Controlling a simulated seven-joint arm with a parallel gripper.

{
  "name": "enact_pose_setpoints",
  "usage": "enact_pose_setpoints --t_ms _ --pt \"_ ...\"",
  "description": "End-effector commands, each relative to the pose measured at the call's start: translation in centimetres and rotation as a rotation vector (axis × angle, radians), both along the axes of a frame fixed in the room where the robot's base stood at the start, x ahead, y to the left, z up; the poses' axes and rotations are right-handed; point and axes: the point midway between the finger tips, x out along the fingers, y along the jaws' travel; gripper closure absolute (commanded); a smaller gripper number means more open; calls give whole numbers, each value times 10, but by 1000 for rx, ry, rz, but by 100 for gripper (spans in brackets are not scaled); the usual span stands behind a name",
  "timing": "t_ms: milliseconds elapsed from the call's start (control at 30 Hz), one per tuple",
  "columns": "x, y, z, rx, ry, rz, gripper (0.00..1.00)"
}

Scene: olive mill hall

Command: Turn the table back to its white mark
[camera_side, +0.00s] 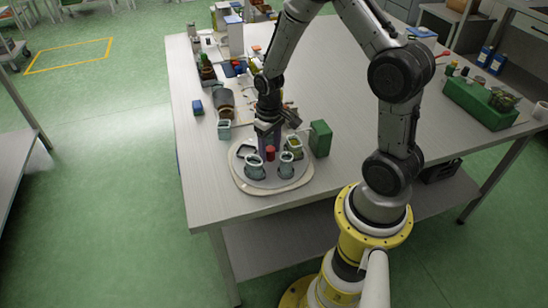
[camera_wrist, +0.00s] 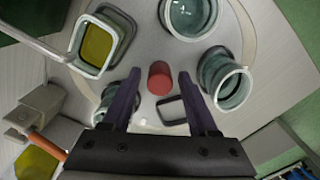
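The round pale turntable (camera_side: 238,172) sits near the front left corner of the workbench. A red knob (camera_side: 270,153) stands upright near its middle, with several greenish glass jars around it; one jar (camera_wrist: 97,45) holds something yellow. The knob also shows in the wrist view (camera_wrist: 160,77). My gripper (camera_side: 268,140) points down over the turntable. In the wrist view my gripper (camera_wrist: 160,82) is open, its two dark fingers on either side of the knob with gaps on both sides. I cannot make out the white mark in either view.
A green crate (camera_side: 480,104) is far right. The bench front right of the turntable is clear.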

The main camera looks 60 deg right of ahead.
Motion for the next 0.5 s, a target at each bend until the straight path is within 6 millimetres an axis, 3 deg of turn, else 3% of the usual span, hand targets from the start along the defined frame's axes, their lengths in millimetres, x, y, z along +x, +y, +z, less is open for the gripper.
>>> enact_pose_setpoints --t_ms 33,300,500 --pt "0 0 0 0 0 0 49" --pt "0 0 0 0 0 0 98" --pt "0 0 0 0 0 60 100"
